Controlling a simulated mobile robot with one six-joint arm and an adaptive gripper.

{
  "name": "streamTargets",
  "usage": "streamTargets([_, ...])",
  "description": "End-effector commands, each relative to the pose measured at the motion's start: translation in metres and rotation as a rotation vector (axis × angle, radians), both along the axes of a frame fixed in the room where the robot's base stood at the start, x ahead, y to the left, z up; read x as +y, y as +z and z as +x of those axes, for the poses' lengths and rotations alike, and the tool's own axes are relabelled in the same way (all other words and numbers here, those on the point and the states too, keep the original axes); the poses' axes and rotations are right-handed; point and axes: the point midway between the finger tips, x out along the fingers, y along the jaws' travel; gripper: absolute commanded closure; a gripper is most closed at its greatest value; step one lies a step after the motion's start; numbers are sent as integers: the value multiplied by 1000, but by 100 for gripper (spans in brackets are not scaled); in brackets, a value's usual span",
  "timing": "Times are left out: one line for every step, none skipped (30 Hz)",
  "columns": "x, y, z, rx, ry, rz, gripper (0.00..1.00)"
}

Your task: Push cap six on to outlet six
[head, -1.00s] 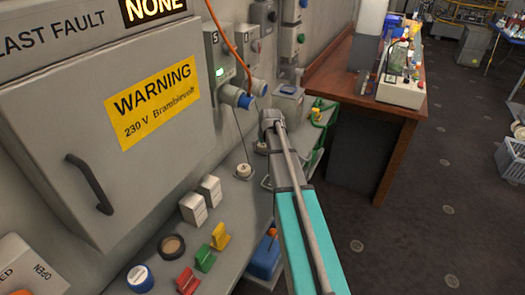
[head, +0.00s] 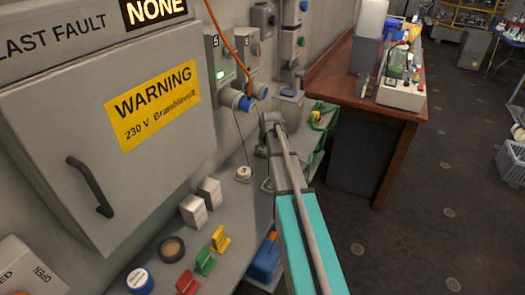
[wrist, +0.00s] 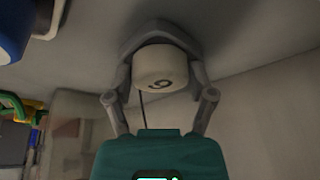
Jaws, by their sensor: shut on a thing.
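My gripper (wrist: 158,38) is shut on cap six (wrist: 160,68), a short off-white cap with a dark number on its face, seen in the wrist view. A thin dark cord shows below the cap. The cap is hidden there behind the gripper. The cap appears apart from the outlet, though the exact gap cannot be told.
Another blue outlet (head: 237,99) is left of outlet six. A white cap (head: 243,173) on a cord rests on the grey ledge (head: 222,235). An orange cable (head: 224,38) hangs before the wall boxes. A wooden bench (head: 345,85) stands to the right.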

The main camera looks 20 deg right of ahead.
Motion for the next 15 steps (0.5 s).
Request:
streamTargets([0, 0, 0, 0, 0, 0, 69])
streamTargets([0, 0, 0, 0, 0, 0, 69])
streamTargets([0, 0, 0, 0, 0, 0, 70])
streamTargets([0, 0, 0, 0, 0, 0, 70])
streamTargets([0, 0, 0, 0, 0, 0, 70])
streamTargets([0, 0, 0, 0, 0, 0, 70])
streamTargets([0, 0, 0, 1, 0, 0, 70])
streamTargets([0, 0, 0, 1, 0, 0, 70])
streamTargets([0, 1, 0, 1, 0, 0, 70])
streamTargets([0, 2, 0, 1, 0, 0, 70])
streamTargets([0, 2, 0, 0, 0, 0, 70])
streamTargets([0, 4, 0, 0, 0, 0, 70])
streamTargets([0, 5, 0, 0, -1, 0, 70])
streamTargets([-1, 6, 0, 0, -1, 0, 70])
streamTargets([-1, 8, 0, 0, -1, 0, 70])
